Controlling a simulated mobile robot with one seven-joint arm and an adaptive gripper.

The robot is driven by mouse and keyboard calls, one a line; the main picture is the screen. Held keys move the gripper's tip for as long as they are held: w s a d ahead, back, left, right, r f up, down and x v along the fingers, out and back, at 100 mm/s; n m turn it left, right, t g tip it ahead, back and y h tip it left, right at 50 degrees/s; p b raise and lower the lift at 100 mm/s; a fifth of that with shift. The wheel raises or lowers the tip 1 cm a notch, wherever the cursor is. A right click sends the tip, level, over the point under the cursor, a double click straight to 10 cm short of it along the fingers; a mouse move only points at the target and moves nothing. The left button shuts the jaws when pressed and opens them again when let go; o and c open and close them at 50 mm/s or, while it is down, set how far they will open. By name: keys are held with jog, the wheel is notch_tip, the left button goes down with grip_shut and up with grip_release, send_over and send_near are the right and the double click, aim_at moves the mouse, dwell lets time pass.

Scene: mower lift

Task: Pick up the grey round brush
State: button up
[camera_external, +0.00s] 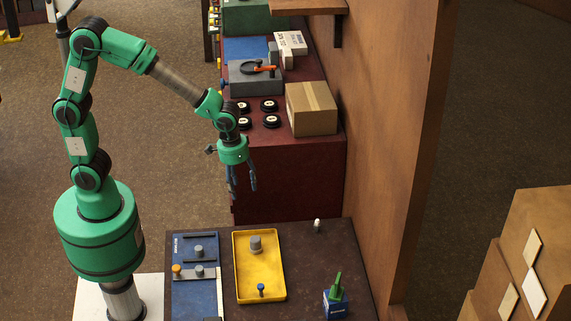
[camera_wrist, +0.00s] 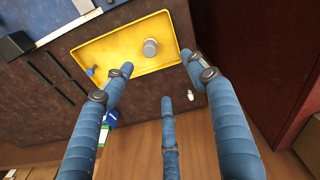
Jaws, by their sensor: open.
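A grey round piece (camera_external: 256,244), likely the grey round brush, stands in the yellow tray (camera_external: 240,275) on the near table. In the wrist view the grey round piece (camera_wrist: 150,47) lies near the edge of the yellow tray (camera_wrist: 100,52), seen beyond and between my fingertips. My gripper (camera_external: 242,188) has blue fingers, spread open and empty. It hangs pointing down, above and behind the tray, clear of it. In the wrist view my gripper (camera_wrist: 158,78) shows three fingers apart with nothing between them.
A small blue piece (camera_external: 261,289) stands at the tray's near end. A blue board (camera_external: 192,290) with knobs lies left. A blue box with a green top (camera_external: 336,300) and a small white piece (camera_external: 317,226) are right. The wooden wall (camera_external: 385,150) borders the tables. A cardboard box (camera_external: 311,108) stands behind.

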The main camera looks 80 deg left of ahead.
jog(key=n+g, duration=0.1)
send_over(255, 239)
notch_tip(255, 239, down, 11)
jog(key=shift+w+a, duration=0.1)
jog(key=shift+f, duration=0.1)
jog(key=shift+f+b, duration=0.75)
jog(key=shift+f, duration=3.4)
jog(key=shift+f, duration=0.1)
jog(key=shift+f+b, duration=0.65)
jog(key=shift+f, duration=1.85)
jog(key=c, duration=1.2)
